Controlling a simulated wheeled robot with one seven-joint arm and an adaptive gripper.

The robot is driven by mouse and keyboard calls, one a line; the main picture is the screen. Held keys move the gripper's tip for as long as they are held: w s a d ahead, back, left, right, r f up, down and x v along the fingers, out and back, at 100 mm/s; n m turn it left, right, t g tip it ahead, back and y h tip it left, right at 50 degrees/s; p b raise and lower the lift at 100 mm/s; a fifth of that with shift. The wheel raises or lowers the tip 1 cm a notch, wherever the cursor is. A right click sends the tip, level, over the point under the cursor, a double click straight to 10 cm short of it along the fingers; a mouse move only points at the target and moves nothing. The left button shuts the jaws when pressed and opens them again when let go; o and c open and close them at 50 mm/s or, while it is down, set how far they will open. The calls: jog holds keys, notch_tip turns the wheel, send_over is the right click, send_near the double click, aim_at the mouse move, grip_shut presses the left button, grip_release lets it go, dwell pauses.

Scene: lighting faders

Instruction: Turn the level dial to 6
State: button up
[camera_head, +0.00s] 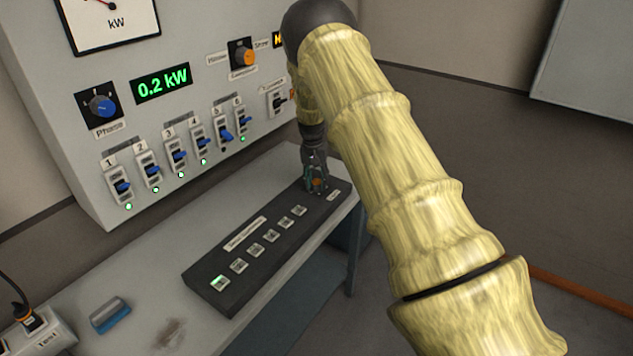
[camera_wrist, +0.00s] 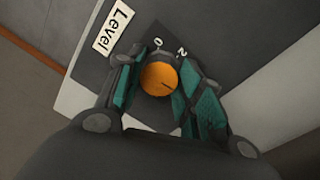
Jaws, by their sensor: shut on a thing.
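The level dial (camera_wrist: 160,78) is an orange round knob with a dark pointer line, on a dark panel beside a white "Level" label (camera_wrist: 117,27) in the wrist view. The marks "0" and "2" show beside it; the other marks are hidden by my fingers. My gripper (camera_wrist: 158,85) has its teal-padded fingers on both sides of the knob, shut on it. In the head view my gripper (camera_head: 316,178) reaches down to the far right end of the dark control box (camera_head: 205,277), where a bit of the orange dial (camera_head: 317,182) shows between the fingers.
The control box lies on a grey bench (camera_head: 130,285) and carries a row of several square buttons, the nearest lit green.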

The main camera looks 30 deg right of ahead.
aim_at(315, 180)
jog(key=m, duration=0.6)
jog(key=shift+w+d+r+m, duration=0.1)
jog(key=shift+w+r+m, duration=0.05)
jog(key=shift+m, duration=0.25)
dwell(0.4)
jog(key=o, duration=0.8)
jog(key=shift+o, duration=1)
notch_tip(315, 180, up, 12)
jog(key=shift+w, duration=0.35)
